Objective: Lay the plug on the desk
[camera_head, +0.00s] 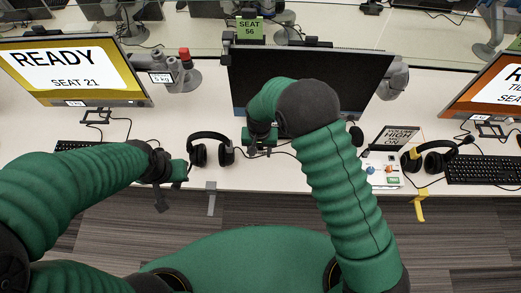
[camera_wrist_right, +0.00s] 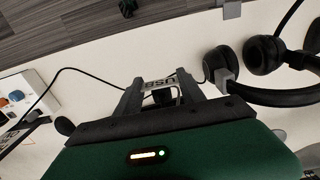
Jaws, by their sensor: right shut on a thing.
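The plug (camera_wrist_right: 162,90) is a small piece with a white label reading "USB". It sits between the fingers of my right gripper (camera_wrist_right: 161,92) in the right wrist view. That gripper is shut on it, low over the white desk (camera_head: 262,178), in front of the dark monitor. I cannot tell whether the plug touches the desk. In the head view my right gripper (camera_head: 262,143) is partly covered by my own arm, and the plug is not clear there. My left gripper (camera_head: 172,180) hangs near the front desk edge, left of the black headset; its opening is unclear.
A black headset (camera_head: 198,155) lies beside my right gripper. A white box (camera_head: 383,172) with coloured knobs and a second headset (camera_head: 430,160) are to the right. A dark monitor (camera_head: 310,75) stands behind. A grey hook (camera_head: 211,195) is on the front edge. A thin cable crosses the desk.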

